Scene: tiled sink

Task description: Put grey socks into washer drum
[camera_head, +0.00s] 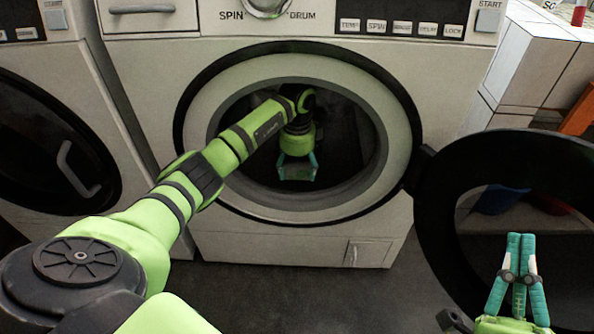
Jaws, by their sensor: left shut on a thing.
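The washer drum (345,175) is the dark opening in the middle washer's front, and its round door stands open to the right. My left arm reaches in through the opening. My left gripper (297,166) is inside the drum, pointing down, with its teal fingers shut on a small, dim grey thing (297,173) that looks like the grey socks. Its outline is hard to make out in the dark. My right gripper (521,238) is at the lower right, pointing up in front of the open door, with its teal fingertips together and nothing visible between them.
The open washer door (436,215) fills the right side, close to my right gripper. A second washer with a shut dark door (40,150) stands at the left. A tiled block (535,65) is at the upper right. The dark floor (300,295) in front is clear.

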